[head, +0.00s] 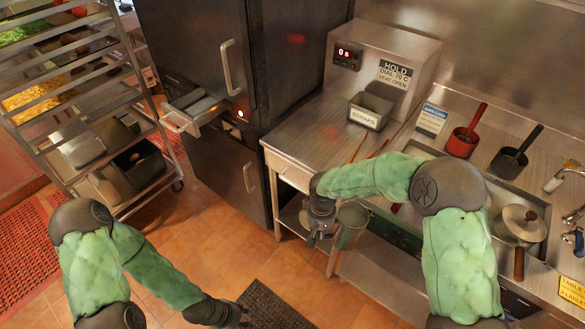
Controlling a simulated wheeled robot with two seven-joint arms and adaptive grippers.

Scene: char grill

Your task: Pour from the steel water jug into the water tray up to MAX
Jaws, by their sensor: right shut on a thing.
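A metal tray (196,108), which looks like the water tray, is pulled out from the front of the tall dark cabinet. Its MAX mark and water level cannot be made out. My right gripper (323,228) is in front of the steel counter, low and to the right of the tray, shut on what appears to be the steel water jug (351,216). The jug looks roughly upright and is partly hidden by my arm; its contents cannot be seen. My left gripper (238,316) is low at the bottom edge, over a dark floor mat; its fingers are unclear.
The dark cabinet (190,45) has door handles that stick out. A wheeled rack (90,110) stands at left. Tiled floor lies clear before the cabinet.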

